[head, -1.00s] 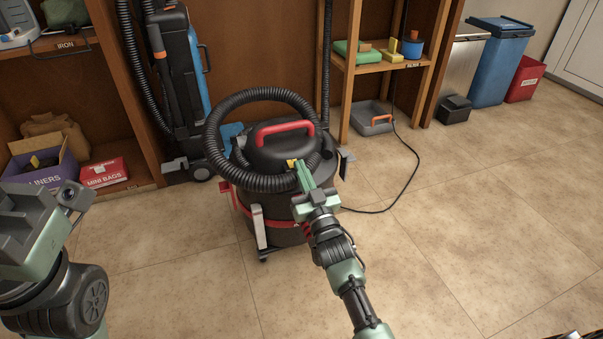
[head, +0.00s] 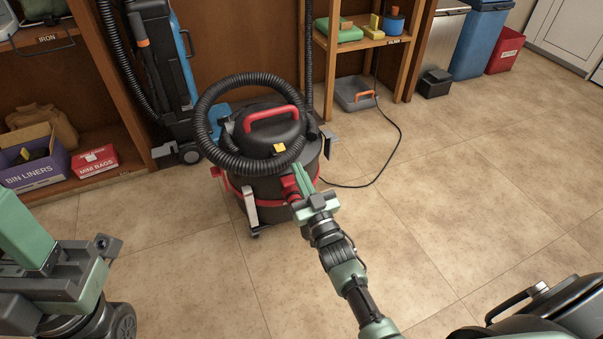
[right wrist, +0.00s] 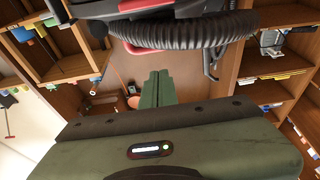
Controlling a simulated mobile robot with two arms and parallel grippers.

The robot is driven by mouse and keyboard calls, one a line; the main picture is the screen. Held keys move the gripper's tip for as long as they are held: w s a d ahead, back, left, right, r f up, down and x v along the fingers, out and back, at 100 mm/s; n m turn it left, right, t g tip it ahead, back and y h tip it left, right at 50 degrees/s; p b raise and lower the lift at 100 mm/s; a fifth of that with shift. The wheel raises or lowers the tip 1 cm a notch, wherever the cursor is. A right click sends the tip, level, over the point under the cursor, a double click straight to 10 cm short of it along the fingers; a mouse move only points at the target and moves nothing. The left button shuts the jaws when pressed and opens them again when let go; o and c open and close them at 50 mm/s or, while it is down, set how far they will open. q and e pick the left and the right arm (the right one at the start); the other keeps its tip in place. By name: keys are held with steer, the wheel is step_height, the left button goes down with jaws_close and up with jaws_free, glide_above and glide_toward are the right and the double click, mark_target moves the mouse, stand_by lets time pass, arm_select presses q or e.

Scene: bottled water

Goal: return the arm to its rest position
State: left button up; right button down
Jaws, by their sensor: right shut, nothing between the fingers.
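My right gripper (head: 301,174) is in the middle of the head view, on an arm reaching up from the bottom. Its green fingers are together and empty; they also show shut in the right wrist view (right wrist: 158,88). The fingers overlap the right side of a black and red canister vacuum (head: 270,145) in the picture. I cannot tell whether they touch it. The vacuum stands upright on the floor with its black hose coiled on top. Part of my left arm and gripper (head: 45,265) shows at the left edge; its fingertips are not clear.
Wooden shelving (head: 95,130) with a bin liners box (head: 35,175) and a mini bags box (head: 95,162) stands left. An upright blue and black vacuum (head: 160,65) stands behind. A black cord (head: 398,150) lies on the floor right. Blue (head: 482,40) and red (head: 505,50) bins stand farther back.

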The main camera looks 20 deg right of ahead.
steer(key=shift+v, duration=0.95)
steer(key=shift+f, duration=0.15)
